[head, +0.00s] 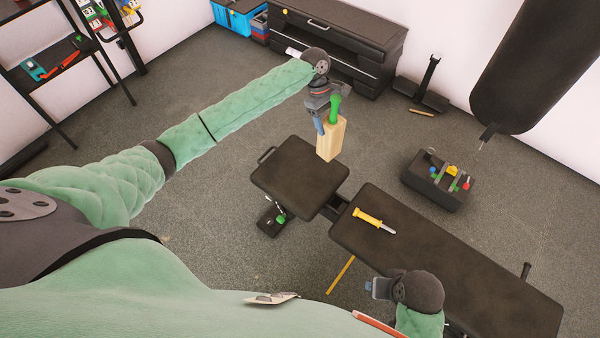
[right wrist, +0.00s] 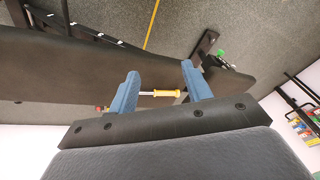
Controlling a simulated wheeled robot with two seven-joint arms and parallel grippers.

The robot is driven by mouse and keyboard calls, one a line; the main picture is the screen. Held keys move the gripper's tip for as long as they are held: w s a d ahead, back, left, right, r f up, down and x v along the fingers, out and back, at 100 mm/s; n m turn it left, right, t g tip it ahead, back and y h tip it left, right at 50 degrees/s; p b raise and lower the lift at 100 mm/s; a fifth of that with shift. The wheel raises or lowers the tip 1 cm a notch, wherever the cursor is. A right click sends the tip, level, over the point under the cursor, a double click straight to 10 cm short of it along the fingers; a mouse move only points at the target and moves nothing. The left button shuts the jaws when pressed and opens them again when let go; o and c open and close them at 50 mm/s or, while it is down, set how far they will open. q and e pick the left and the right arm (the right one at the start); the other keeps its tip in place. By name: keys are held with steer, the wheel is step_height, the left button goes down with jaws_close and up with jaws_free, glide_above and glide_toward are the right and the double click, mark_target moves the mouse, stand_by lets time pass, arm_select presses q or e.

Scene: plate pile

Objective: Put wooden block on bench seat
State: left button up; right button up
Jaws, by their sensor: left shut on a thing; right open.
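A pale wooden block (head: 331,141) hangs upright in my left gripper (head: 327,112), which is shut on its top end. A blue finger and a green part show at the block's top. The block appears at the far right corner of the short black bench pad (head: 295,178); whether it touches the pad I cannot tell. The long black bench pad (head: 450,255) lies to the right. My right gripper (head: 378,288) is at the near edge of the long pad. In the right wrist view its blue fingers (right wrist: 161,88) are apart, with nothing held.
A yellow-handled screwdriver (head: 370,218) lies on the long pad; it also shows in the right wrist view (right wrist: 163,93). A dark toolbox (head: 440,182) stands on the floor beyond, below a punching bag (head: 520,70). The short pad's top looks clear.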

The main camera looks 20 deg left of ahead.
arm_select(q)
steer(key=shift+w+d+r+n+t, duration=0.1)
steer(key=shift+w+d+n+t, duration=0.2)
steer(key=shift+w+n, duration=0.45)
steer(key=shift+a, duration=0.1)
steer(key=s+a+f+p, duration=0.2)
steer(key=s+a+f, duration=0.3)
steer(key=a+f, duration=0.4)
steer(key=shift+s+a+f+p, duration=0.35)
steer(key=shift+f+p, duration=0.05)
steer(key=shift+f, duration=0.55)
arm_select(e)
steer(key=shift+g+h, duration=0.3)
steer(key=shift+h, duration=0.1)
steer(key=d+r, duration=0.2)
steer(key=r, duration=0.2)
steer(key=shift+s+d, duration=0.4)
steer(key=shift+w, duration=0.1)
arm_select(q)
steer(key=o, duration=1.3)
steer(key=shift+f, duration=0.15)
steer(key=o, duration=0.3)
steer(key=shift+o, duration=0.4)
arm_select(e)
steer(key=shift+s+f, duration=0.25)
steer(key=shift+f, duration=0.25)
